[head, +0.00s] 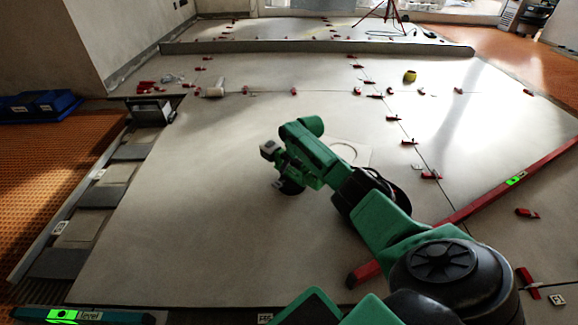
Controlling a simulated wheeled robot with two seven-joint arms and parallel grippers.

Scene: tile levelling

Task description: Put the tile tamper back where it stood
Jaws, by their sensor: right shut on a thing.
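My right gripper (283,168) is over the large pale tile, left of the bend of my green and black arm. It is shut on the tile tamper, of which a dark rounded part (291,187) shows below the fingers. The gripper hides most of the tamper, and I cannot tell whether it touches the tile. A pale square with a ring marking (350,153) lies on the tile just right of the gripper, partly hidden by my arm. My left gripper is out of view.
A long red bar (460,215) with a green display lies across the tiles at right. Red clips (409,141) line the joints. A yellow roll (410,76) and a white cylinder (214,91) stand farther back. Blue bins (38,104) sit at left. The tile left of the gripper is clear.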

